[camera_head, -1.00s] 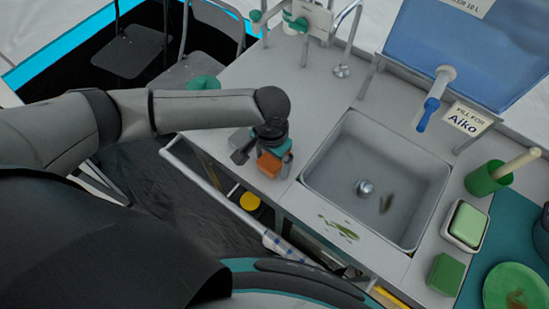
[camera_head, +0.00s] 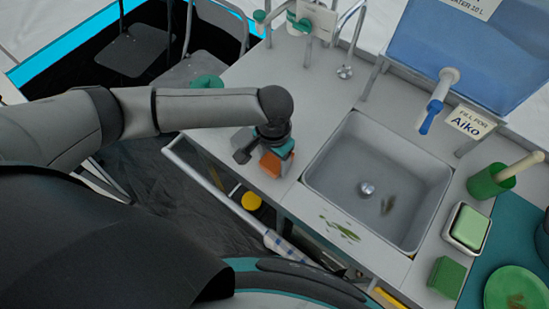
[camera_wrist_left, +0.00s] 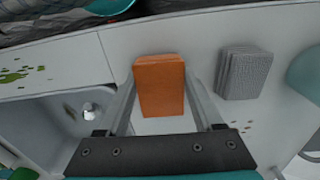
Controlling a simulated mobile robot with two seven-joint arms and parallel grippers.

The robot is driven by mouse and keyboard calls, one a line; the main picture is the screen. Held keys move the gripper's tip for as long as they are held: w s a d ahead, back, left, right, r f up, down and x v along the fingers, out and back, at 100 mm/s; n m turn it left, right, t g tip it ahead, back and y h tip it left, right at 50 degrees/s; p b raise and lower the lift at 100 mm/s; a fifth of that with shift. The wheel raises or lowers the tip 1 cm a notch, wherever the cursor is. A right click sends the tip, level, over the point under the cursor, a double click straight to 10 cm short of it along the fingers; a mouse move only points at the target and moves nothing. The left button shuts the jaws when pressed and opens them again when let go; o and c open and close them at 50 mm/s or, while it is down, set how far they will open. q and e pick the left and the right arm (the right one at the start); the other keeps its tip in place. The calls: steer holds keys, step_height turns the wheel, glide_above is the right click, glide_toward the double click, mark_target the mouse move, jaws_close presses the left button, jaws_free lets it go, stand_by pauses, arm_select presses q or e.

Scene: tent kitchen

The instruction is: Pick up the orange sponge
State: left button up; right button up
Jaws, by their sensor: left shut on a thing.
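The orange sponge (camera_head: 269,165) is a small block above or on the grey counter, left of the sink. My left gripper (camera_head: 266,158) is over it, pointing down, with its fingers on two opposite sides of the sponge. The left wrist view shows the orange sponge (camera_wrist_left: 159,86) between the two fingers, its outer face in plain sight. The gripper is shut on it. I cannot tell whether the sponge still touches the counter. My right gripper is not in view.
A grey ribbed sponge (camera_wrist_left: 242,72) lies on the counter close beside the left gripper. The sink (camera_head: 376,181) is to the right, with a green smear (camera_head: 339,228) at its front. A green sponge (camera_head: 446,277) and a green cup (camera_head: 490,181) stand farther right.

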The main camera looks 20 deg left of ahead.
mark_target(274, 160)
arm_select(q)
step_height(274, 160, up, 20)
steer(key=p, duration=0.4)
